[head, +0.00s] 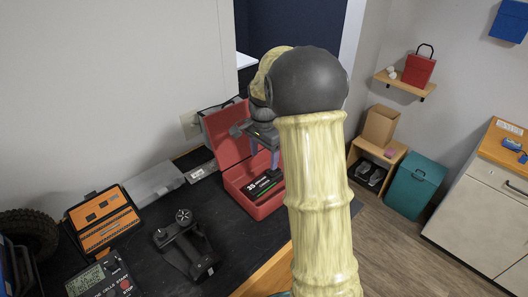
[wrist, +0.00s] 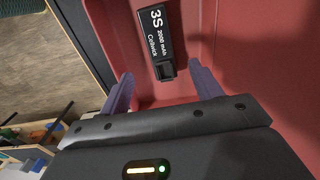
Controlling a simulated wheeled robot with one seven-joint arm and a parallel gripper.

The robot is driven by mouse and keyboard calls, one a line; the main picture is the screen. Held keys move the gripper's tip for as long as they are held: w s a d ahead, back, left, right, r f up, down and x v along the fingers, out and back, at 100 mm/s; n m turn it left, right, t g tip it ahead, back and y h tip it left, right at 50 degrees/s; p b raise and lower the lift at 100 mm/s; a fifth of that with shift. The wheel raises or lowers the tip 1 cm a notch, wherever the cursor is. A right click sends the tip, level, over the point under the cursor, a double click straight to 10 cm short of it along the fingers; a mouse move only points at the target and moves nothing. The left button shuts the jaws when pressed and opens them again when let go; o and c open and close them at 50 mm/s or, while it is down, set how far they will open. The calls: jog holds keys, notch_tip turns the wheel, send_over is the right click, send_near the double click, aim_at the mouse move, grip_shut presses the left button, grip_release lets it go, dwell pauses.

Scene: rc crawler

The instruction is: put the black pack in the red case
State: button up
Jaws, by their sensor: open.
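The red case (head: 223,133) stands open on the dark bench, its lid raised at the back. The black pack (head: 263,183), with white "3S" lettering, lies inside the case. In the wrist view the pack (wrist: 159,42) rests against the red case floor (wrist: 215,40). My gripper (wrist: 162,85) is open, its two purple fingers apart near the pack's lower end, with nothing held between them. In the head view my gripper is over the case, partly hidden by my arm. The case's right side is also hidden by my arm.
A controller (head: 183,243), an orange-and-black case (head: 102,220) and a meter (head: 103,281) sit on the bench left of the red case. A grey box (head: 155,183) stands by the wall. The bench edge is at the right, with floor beyond.

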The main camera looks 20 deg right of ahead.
notch_tip(320, 180, up, 2)
jog(key=shift+r, duration=0.1)
dwell(0.5)
jog(key=s+a+f+n+t, duration=0.1)
jog(key=s+a+n, duration=0.3)
jog(key=s, duration=0.5)
jog(key=s+a+f+n+t, duration=0.1)
jog(key=s+a+f+n, duration=0.3)
jog(key=s+n, duration=0.5)
jog(key=shift+s+a+n+t, duration=0.15)
jog(key=shift+s+n+t, duration=0.15)
jog(key=shift+s, duration=0.3)
